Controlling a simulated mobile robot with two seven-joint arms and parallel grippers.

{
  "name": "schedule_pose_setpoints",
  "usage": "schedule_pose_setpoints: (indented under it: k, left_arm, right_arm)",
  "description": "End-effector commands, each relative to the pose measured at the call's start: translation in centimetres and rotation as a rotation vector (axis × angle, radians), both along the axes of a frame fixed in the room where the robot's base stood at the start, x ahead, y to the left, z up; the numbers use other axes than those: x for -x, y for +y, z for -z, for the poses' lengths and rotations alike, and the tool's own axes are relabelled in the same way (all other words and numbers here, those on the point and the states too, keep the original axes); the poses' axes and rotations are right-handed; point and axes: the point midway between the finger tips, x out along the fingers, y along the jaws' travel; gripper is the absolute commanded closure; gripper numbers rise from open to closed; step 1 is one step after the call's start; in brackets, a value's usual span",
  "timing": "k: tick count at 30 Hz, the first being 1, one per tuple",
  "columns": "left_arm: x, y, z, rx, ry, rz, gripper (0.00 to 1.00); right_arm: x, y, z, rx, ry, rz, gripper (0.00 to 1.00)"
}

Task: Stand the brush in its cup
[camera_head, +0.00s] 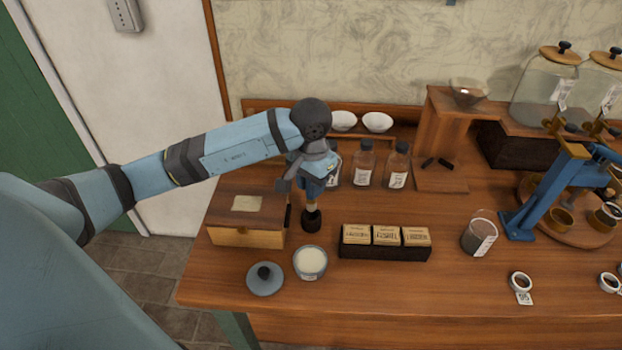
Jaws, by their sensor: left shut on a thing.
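My left gripper (314,186) is above the table left of centre, pointing down and shut on the brush. A short pale length of the brush (312,203) shows below the fingers; the gripper hides the rest. Directly under it is a small dark round piece (311,221), which looks like the brush's cup. The brush's lower end meets or overlaps this dark piece in the view. I cannot tell how deep it sits inside or whether it touches the bottom. My right gripper is not in view.
A wooden box (246,236) stands close on the left, and a white-filled bowl (310,262) and a lid (265,279) are in front. A dark rack (384,252) of small packets is to the right. Labelled bottles (364,165) stand behind.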

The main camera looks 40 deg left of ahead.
Motion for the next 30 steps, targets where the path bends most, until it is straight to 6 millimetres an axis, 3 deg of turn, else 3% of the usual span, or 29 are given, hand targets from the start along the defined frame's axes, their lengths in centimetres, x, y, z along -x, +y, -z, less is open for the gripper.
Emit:
schedule_pose_setpoints:
  k: [24,30]
  left_arm:
    - [0.0,0.0,4.4,-0.001,-0.001,0.001,0.96]
    - [0.0,0.0,4.9,-0.001,-0.001,0.000,0.96]
  right_arm:
    - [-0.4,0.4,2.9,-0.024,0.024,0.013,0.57]
    - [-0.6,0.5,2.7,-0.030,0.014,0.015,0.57]
